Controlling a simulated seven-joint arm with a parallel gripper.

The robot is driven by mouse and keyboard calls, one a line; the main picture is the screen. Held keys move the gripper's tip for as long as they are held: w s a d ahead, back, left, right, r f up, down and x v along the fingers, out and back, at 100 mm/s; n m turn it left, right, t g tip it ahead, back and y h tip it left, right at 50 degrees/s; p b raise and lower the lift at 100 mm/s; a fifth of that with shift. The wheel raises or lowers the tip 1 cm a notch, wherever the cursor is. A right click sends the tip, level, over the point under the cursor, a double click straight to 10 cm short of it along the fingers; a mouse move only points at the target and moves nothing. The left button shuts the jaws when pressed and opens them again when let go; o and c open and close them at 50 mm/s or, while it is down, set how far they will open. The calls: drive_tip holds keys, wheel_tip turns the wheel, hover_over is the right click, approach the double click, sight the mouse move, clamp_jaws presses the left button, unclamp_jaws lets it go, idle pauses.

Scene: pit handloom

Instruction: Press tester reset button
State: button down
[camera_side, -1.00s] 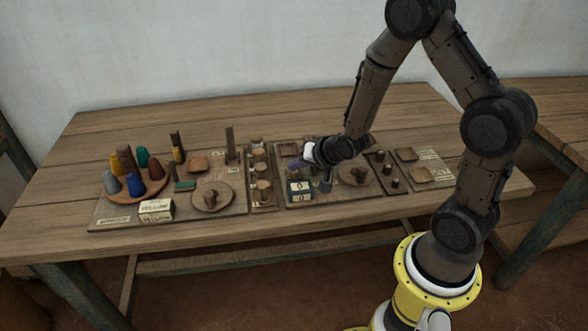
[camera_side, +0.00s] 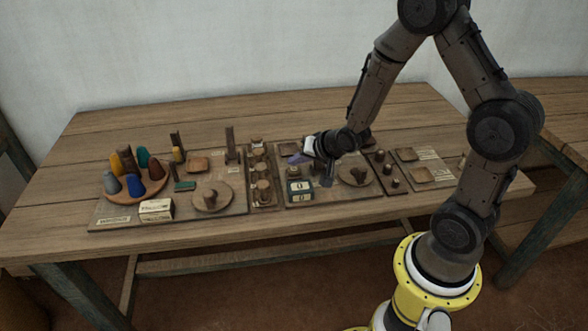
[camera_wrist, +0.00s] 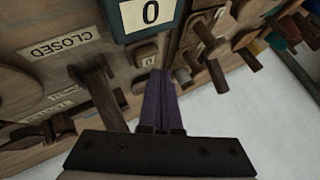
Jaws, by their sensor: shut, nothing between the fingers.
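The tester (camera_side: 300,190) is a small dark box with a pale display on the board's front part, and its display reads 0. In the wrist view the display (camera_wrist: 150,13) is at the top edge. A small brown block that looks like the reset button (camera_wrist: 146,52) sits beside it, by a tiny label. My gripper (camera_wrist: 160,72) has purple fingers, shut together and empty, with tips close to that label. In the side view my gripper (camera_side: 293,160) is behind and above the tester. The tips look apart from the button, but the gap is hard to judge.
A round tray of coloured cones (camera_side: 135,192) stands at the left. Wooden levers and a CLOSED label (camera_wrist: 64,42) flank the fingers. The table's front strip is clear.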

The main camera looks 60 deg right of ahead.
sight(295, 172)
drive_tip(key=shift+r, duration=0.1)
drive_tip(key=shift+r, duration=2.4)
drive_tip(key=shift+w+a+r, duration=0.1)
drive_tip(key=shift+a+r, duration=0.05)
drive_tip(key=shift+r, duration=0.05)
drive_tip(key=s+a+r+n+t, duration=0.1)
drive_tip(key=s+a+r+n, duration=0.15)
drive_tip(key=r, duration=0.65)
drive_tip(key=s+a+r+n+t, duration=0.1)
drive_tip(key=s+a+r+t, duration=0.15)
drive_tip(key=r, duration=0.65)
drive_tip(key=s+a+f+n+g, duration=0.1)
drive_tip(key=s+n+g, duration=0.1)
drive_tip(key=s, duration=0.4)
drive_tip(key=s+a+f+n+g+y, duration=0.1)
drive_tip(key=s+n+g, duration=0.1)
drive_tip(key=s, duration=0.5)
drive_tip(key=s+a+f+n+g, duration=0.1)
drive_tip(key=s+f+n+g, duration=0.1)
drive_tip(key=s, duration=0.4)
drive_tip(key=shift+s+a+n+g, duration=0.25)
drive_tip(key=shift+n+g, duration=0.2)
drive_tip(key=shift+n, duration=0.2)
